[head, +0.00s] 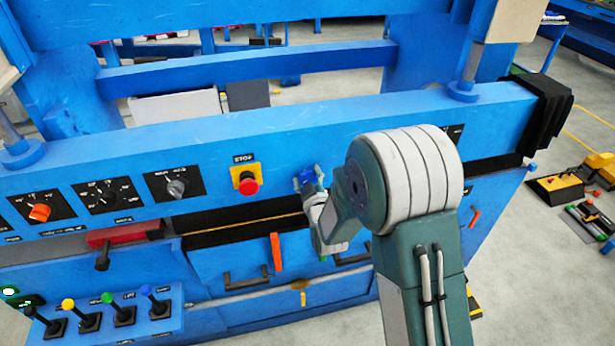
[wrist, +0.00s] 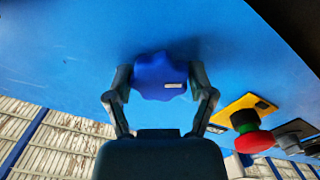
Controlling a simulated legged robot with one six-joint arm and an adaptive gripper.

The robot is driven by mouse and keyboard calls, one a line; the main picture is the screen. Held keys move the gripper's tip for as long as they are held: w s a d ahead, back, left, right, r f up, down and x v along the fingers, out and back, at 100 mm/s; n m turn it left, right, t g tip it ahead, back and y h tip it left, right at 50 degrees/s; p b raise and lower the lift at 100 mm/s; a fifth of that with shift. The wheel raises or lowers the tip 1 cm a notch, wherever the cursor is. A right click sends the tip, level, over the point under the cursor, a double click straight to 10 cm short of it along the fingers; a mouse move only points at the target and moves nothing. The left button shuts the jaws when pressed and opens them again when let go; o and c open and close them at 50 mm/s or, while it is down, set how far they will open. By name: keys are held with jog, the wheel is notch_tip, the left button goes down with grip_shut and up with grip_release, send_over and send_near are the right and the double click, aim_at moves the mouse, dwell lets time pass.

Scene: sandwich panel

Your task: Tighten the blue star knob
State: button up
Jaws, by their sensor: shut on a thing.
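The blue star knob (wrist: 158,78) sits on the blue machine panel and has a small white mark on its face. In the head view the knob (head: 307,176) is small and partly hidden by my gripper. My gripper (wrist: 160,84) is shut on the knob, with one finger against its left side and one against its right side. In the head view my gripper (head: 310,184) reaches the panel to the right of the red emergency button.
The red emergency button (head: 248,185) on its yellow plate is close to the left of my gripper. Dials, including an orange knob (head: 40,212), line the panel further left. Several coloured levers (head: 115,310) stand at lower left. An orange handle (head: 276,252) is below.

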jog(key=m, duration=1.2)
jog(key=shift+w+d, duration=0.1)
jog(key=m, duration=0.6)
jog(key=shift+d, duration=0.1)
jog(key=m, duration=0.4)
jog(key=shift+f, duration=0.1)
jog(key=shift+d+f+m, duration=0.1)
jog(key=shift+m, duration=1.1)
jog(key=o, duration=1.1)
jog(key=shift+f, duration=0.1)
